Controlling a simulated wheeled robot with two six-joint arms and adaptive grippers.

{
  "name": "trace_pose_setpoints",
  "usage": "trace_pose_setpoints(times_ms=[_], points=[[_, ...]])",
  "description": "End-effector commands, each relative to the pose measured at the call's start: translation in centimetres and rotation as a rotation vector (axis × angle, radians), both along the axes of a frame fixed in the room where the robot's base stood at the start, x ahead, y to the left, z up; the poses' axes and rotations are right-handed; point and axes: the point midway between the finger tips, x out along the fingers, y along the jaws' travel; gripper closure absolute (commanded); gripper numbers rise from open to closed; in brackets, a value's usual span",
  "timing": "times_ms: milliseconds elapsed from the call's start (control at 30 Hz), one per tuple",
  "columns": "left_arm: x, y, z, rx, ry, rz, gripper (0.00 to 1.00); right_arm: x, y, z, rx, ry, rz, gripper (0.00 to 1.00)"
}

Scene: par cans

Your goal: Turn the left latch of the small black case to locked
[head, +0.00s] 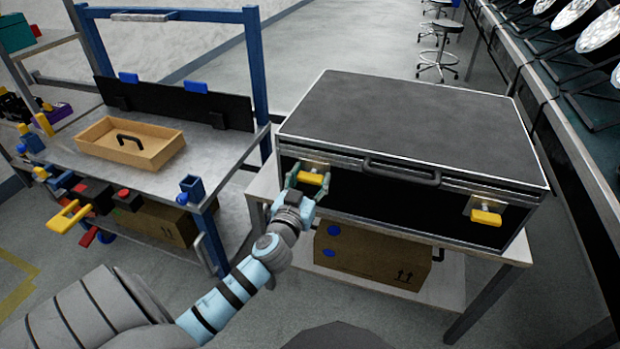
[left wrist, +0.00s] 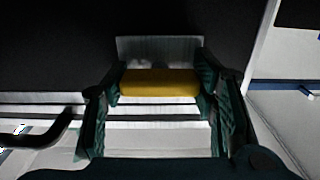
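The small black case (head: 405,125) stands closed on a grey table in the head view. Its left latch (head: 312,177) has a yellow handle lying level on a metal plate on the front face. The handle also shows in the left wrist view (left wrist: 158,83). My left gripper (head: 308,182) is at this latch, with one fingertip on each side of the yellow handle. Its fingers (left wrist: 161,90) are spread wide; firm contact with the handle's ends cannot be made out. The right latch (head: 486,215) is also yellow and level. My right gripper is not in view.
A black carry handle (head: 402,172) sits between the latches. A cardboard box (head: 370,253) is on the shelf below the case. A workbench (head: 215,150) with a wooden tray (head: 130,142) stands to the left. Open floor lies behind.

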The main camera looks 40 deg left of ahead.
Motion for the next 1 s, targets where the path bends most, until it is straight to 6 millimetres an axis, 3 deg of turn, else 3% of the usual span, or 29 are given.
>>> trace_pose_setpoints(times_ms=[100, 467, 1000], points=[[0.0, 0.0, 0.0, 0.000, 0.000, -0.001, 0.75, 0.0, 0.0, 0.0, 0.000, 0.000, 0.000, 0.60], [0.0, 0.0, 0.0, 0.047, 0.016, -0.001, 0.75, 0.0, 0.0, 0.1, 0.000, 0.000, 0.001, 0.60], [0.0, 0.0, 0.0, 0.437, 0.153, -0.001, 0.75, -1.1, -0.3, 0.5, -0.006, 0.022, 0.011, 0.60]])
